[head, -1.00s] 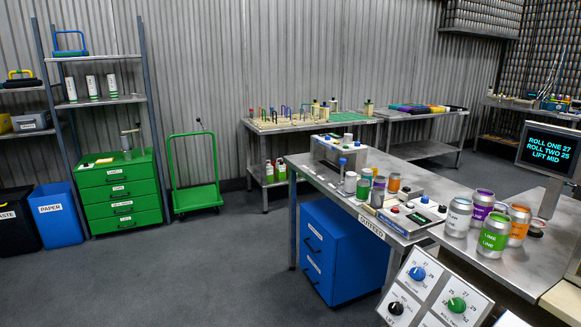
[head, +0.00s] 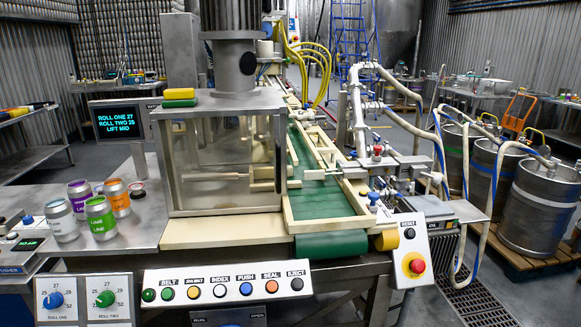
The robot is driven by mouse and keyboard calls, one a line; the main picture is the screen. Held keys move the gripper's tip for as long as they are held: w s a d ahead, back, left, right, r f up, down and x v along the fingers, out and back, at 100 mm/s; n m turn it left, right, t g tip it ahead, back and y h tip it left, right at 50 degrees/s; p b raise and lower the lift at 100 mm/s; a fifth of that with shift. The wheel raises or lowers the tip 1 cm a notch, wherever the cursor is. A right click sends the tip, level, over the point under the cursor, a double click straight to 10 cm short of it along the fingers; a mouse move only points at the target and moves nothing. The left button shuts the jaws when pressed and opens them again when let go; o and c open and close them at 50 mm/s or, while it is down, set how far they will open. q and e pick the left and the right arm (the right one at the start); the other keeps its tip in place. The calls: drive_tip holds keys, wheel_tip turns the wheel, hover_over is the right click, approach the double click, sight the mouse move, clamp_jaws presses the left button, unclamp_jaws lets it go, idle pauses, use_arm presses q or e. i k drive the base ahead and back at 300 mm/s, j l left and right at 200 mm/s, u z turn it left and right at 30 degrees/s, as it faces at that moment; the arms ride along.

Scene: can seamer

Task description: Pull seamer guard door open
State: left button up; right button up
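The seamer (head: 232,50) stands in the middle of the head view, with a dark motor on top. Its guard door (head: 205,150) looks like the clear, slightly hazy front panel of the enclosure below the motor. The panel appears closed, and blurred machine parts show through it. Neither of my grippers shows in the head view.
A button panel (head: 228,286) and dial panel (head: 83,298) lie in front. Several labelled cans, including a green one (head: 100,216), stand on the steel table at left. A green conveyor (head: 318,180) runs along the seamer's right. A red stop button (head: 417,266) is front right.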

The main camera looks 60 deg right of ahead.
sight(223, 161)
drive_tip(key=z, duration=1.3)
drive_tip(key=l+u, duration=0.25)
drive_tip(key=j, duration=0.1)
